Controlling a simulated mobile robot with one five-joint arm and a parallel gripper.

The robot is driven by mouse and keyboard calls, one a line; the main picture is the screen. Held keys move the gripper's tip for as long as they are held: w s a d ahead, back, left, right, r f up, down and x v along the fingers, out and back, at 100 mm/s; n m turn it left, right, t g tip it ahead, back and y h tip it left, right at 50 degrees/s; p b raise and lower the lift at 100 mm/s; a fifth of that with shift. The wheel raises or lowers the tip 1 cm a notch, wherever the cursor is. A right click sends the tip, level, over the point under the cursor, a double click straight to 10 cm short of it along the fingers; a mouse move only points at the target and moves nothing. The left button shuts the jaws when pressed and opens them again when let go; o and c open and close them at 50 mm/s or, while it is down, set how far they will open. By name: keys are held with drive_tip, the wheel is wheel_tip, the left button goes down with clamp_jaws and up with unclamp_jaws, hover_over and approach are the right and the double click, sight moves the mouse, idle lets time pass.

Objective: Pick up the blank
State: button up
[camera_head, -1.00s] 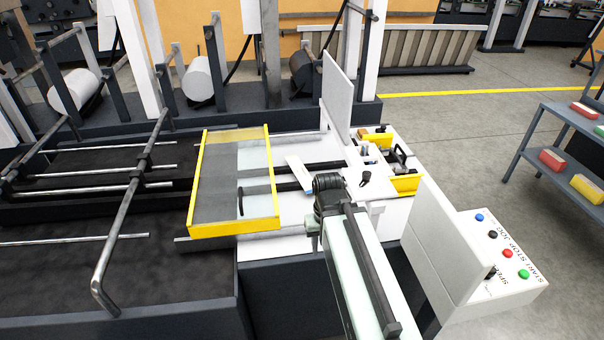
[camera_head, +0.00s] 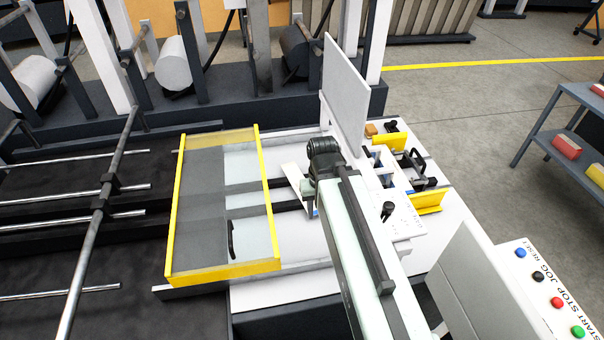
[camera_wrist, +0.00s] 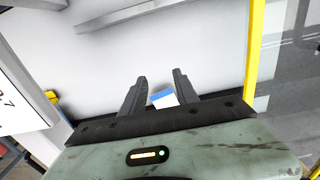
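My gripper (camera_wrist: 160,76) shows in the wrist view with its two dark fingers apart. A small white piece with a blue band, which looks like the blank (camera_wrist: 163,98), shows between the fingers, close to the gripper's base in the picture. I cannot tell whether the fingers touch it. In the head view a pale flat piece (camera_head: 292,177) that may be the same blank lies just left of my wrist, partly hidden by it. A bit of blue shows at its lower end. My fingers are hidden in the head view.
A yellow-framed guard (camera_head: 263,205) stands left of my arm over the machine bed. An upright white panel (camera_head: 345,95) rises behind my wrist. Yellow brackets (camera_head: 428,202) and black handles are at right. A control box (camera_head: 545,285) with coloured buttons is at lower right.

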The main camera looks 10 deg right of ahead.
drive_tip(key=shift+w+a+r, duration=0.1)
drive_tip(key=shift+w+a, duration=0.1)
drive_tip(key=shift+a, duration=0.05)
drive_tip(key=o, duration=0.4)
drive_tip(key=shift+w, duration=0.1)
drive_tip(key=shift+c, duration=0.2)
drive_tip(key=o, duration=0.6)
drive_tip(key=w+n, duration=0.1)
drive_tip(key=w, duration=0.5)
drive_tip(key=w+f+t+b, duration=0.1)
drive_tip(key=w, duration=0.5)
drive_tip(key=w+n, duration=0.1)
drive_tip(key=w, duration=0.5)
drive_tip(key=shift+w+a+f+n+t+b, duration=0.2)
drive_tip(key=shift+w+a+n+t+b, duration=0.1)
drive_tip(key=shift+w+a+t, duration=0.1)
drive_tip(key=shift+o, duration=0.2)
wheel_tip(320, 180, down, 3)
drive_tip(key=b, duration=0.2)
drive_tip(key=shift+r+b, duration=0.15)
drive_tip(key=shift+b, duration=0.25)
drive_tip(key=f+b, duration=0.2)
drive_tip(key=w+f+b, duration=0.1)
drive_tip(key=f+b, duration=0.2)
drive_tip(key=shift+f, duration=0.1)
drive_tip(key=c, duration=1.4)
